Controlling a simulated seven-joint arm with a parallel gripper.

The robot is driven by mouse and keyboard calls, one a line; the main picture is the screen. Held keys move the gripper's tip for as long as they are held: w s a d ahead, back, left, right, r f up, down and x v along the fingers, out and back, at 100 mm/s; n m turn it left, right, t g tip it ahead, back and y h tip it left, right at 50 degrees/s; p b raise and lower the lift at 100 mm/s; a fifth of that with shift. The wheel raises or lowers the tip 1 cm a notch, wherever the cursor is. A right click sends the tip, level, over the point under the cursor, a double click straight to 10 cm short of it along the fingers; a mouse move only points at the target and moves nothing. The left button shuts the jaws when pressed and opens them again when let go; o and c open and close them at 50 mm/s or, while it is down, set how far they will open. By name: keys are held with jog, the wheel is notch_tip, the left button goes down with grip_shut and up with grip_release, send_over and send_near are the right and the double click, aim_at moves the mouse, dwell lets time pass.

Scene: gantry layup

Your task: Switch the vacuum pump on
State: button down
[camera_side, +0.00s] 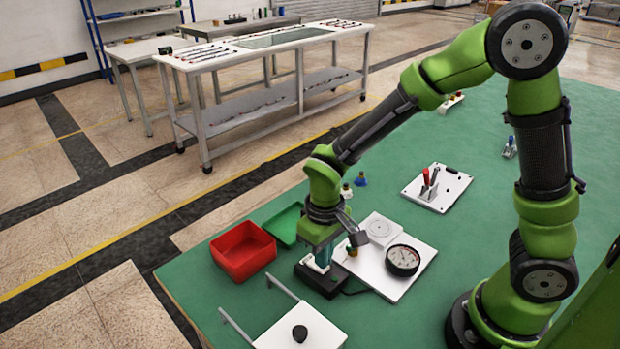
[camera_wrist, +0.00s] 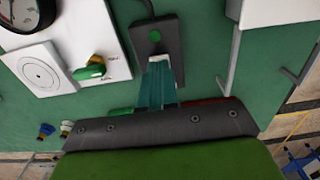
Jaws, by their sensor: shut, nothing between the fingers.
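A black switch box (camera_side: 327,281) with a cable lies on the green mat, and it also shows in the wrist view (camera_wrist: 172,35). A small round green spot (camera_wrist: 154,36) is on its top face. My gripper (camera_side: 322,262) points down over the box, and its teal fingers (camera_wrist: 159,66) are shut and empty. The fingertips are at or just above a pale part of the box; I cannot tell whether they touch. The fingers hide part of the box top, so the switch position cannot be read. No separate pump body can be identified.
Right of the box, a white plate (camera_side: 421,246) carries a dial gauge (camera_side: 402,260), a round disc and a valve (camera_wrist: 90,69). A red bin (camera_side: 243,251) and green tray (camera_side: 284,226) lie left. A white block with a black knob (camera_side: 300,333) is in front.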

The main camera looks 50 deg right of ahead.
jog(key=shift+f, duration=0.55)
jog(key=shift+r, duration=3.55)
jog(key=shift+f, duration=0.1)
jog(key=s+d+r+m+t+y, duration=0.1)
jog(key=s+d+r+m+t, duration=0.1)
jog(key=r, duration=0.5)
jog(key=s+d+r+m+t+y, duration=0.1)
jog(key=s+d+r+m+t, duration=0.1)
jog(key=s+d+r+t, duration=0.3)
jog(key=shift+v, duration=1.1)
jog(key=shift+s+a, duration=0.1)
